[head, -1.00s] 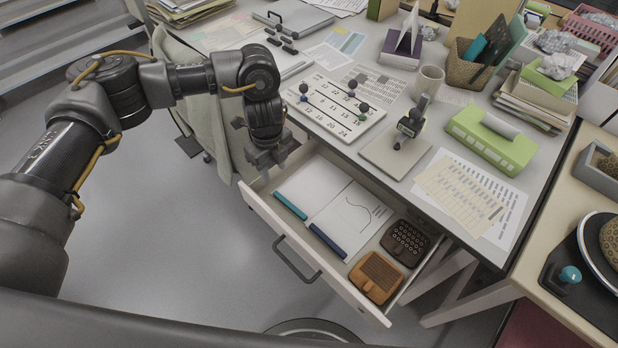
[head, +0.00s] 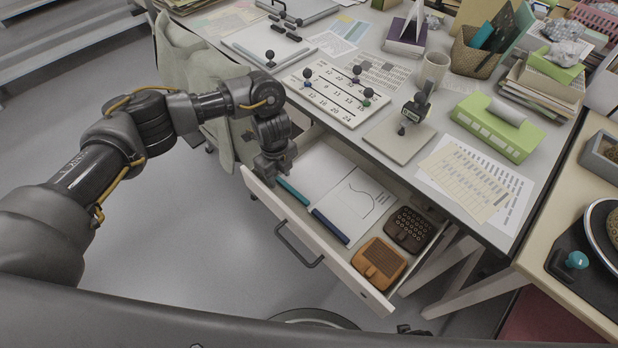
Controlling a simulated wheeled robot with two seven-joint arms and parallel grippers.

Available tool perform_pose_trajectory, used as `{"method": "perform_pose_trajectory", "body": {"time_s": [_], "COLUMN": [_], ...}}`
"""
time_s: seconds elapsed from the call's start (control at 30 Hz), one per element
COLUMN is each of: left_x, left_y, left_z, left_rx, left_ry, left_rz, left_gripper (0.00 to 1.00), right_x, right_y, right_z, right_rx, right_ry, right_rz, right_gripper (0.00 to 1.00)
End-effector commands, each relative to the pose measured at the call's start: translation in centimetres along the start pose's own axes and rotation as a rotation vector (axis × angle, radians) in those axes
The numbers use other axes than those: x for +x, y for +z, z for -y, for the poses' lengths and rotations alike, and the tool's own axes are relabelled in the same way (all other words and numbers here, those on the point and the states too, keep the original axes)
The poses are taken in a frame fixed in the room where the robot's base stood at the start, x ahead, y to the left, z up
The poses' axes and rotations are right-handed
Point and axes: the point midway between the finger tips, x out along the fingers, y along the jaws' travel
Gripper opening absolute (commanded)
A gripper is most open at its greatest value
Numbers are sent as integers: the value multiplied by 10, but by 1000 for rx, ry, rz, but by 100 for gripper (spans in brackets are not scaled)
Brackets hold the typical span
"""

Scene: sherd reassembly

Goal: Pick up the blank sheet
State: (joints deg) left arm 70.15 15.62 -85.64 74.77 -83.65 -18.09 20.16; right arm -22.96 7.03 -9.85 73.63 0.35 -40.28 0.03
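The blank sheet (head: 318,168) lies flat in the left part of the open drawer, with a teal bar (head: 292,191) along its near edge. Next to it on the right lies a white sheet with a drawn curve (head: 362,205), with a dark blue bar (head: 330,227) at its near edge. My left gripper (head: 273,178) points down at the drawer's left end, beside the blank sheet and close to the teal bar. Its fingers look apart with nothing between them. It hides the drawer's left corner. My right gripper is not in view.
The drawer (head: 365,285) also holds an orange-brown block (head: 379,263) and a dark brown studded block (head: 410,229). The desk edge overhangs the drawer's back. On the desk stand a number board (head: 338,93), a stamp-like tool on a plate (head: 399,138) and a green box (head: 497,128).

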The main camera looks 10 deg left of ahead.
Motion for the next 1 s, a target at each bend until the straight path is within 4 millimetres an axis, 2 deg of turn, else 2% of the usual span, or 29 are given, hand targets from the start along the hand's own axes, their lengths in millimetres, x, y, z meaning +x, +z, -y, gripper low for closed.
{"method": "perform_pose_trajectory", "body": {"time_s": [0.1, 0.33, 0.63, 1.0], "left_x": [7, 6, 6, 4], "left_y": [0, 0, 0, 0], "left_z": [0, 0, 0, 0], "left_rx": [0, 1, 0, 0], "left_ry": [0, 0, 0, -1], "left_rz": [-1, -1, 0, 0], "left_gripper": [40, 39, 0, 0], "right_x": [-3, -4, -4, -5], "right_y": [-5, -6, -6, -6], "right_z": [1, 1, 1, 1], "right_rx": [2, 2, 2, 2], "right_ry": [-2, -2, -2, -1], "right_rz": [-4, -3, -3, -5], "right_gripper": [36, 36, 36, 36]}}
